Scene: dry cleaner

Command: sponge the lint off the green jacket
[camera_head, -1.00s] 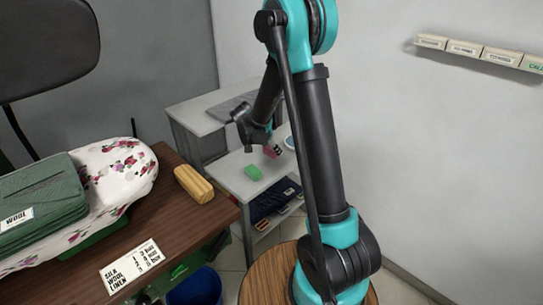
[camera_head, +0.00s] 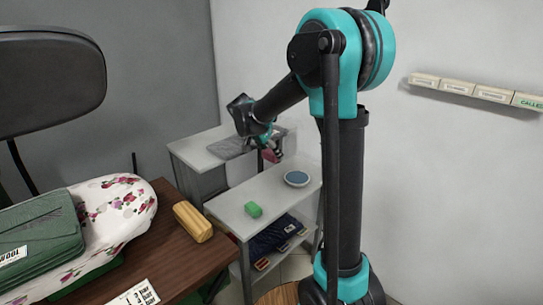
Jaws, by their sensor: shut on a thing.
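The green jacket (camera_head: 40,238) lies folded, with a white label, on the floral ironing board (camera_head: 130,205) at the left. No lint can be made out on it from here. A green sponge (camera_head: 253,210) lies on the top of the white cart (camera_head: 226,205). My gripper (camera_head: 272,150) is above the far part of the cart, well right of the jacket. It is shut on a small pink block, possibly a sponge (camera_head: 276,153), partly hidden by the fingers.
A tan block (camera_head: 193,222) sits on the brown table (camera_head: 190,262) beside the board. A round dish (camera_head: 297,178) is on the cart, with dark folded cloth below. A grey chair back (camera_head: 50,85) rises over the board. A wall shelf (camera_head: 470,97) holds small labelled boxes.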

